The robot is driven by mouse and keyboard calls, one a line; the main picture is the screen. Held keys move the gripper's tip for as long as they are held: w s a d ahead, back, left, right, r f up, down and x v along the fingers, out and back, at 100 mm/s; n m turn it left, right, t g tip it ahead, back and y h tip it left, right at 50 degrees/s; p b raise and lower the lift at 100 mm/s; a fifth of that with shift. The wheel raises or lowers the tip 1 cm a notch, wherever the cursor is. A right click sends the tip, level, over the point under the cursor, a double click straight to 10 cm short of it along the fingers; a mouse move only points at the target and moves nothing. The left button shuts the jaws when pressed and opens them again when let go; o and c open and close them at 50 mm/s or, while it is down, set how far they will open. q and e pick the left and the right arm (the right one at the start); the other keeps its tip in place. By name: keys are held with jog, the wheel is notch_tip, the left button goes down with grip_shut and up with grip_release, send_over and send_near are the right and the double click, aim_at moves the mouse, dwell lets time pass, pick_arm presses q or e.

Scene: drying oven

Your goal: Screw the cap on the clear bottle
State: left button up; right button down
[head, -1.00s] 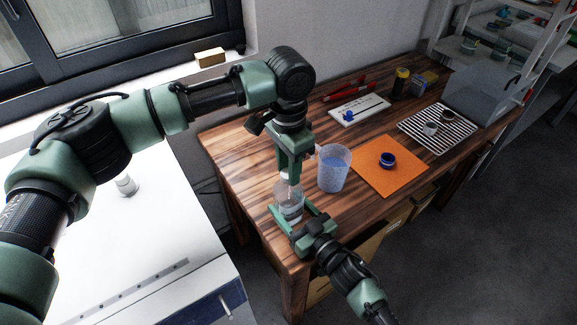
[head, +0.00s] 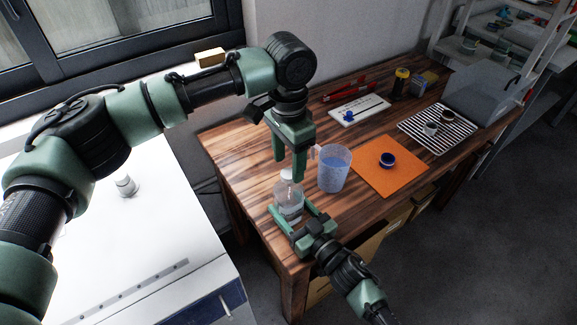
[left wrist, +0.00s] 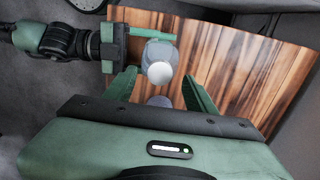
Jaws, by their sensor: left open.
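The clear bottle (head: 288,202) stands upright near the front corner of the wooden table. A white cap (head: 286,174) sits on its neck; how tight it is I cannot tell.
Beyond are an orange mat (head: 405,180) with a blue-ringed piece (head: 387,160), a white board (head: 360,109), a wire rack (head: 455,145) and a grey box (head: 485,95). The table's front edge is near.

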pick_arm(q)
notch_tip(320, 180, up, 10)
jog(key=shift+f, duration=0.15)
pick_arm(e)
jog(key=shift+c, duration=1.5)
grip_release()
jog(key=v, duration=0.7)
jog(key=shift+s+d, duration=0.25)
jog(key=shift+s, duration=0.05)
pick_arm(q)
jog(key=shift+f, duration=0.25)
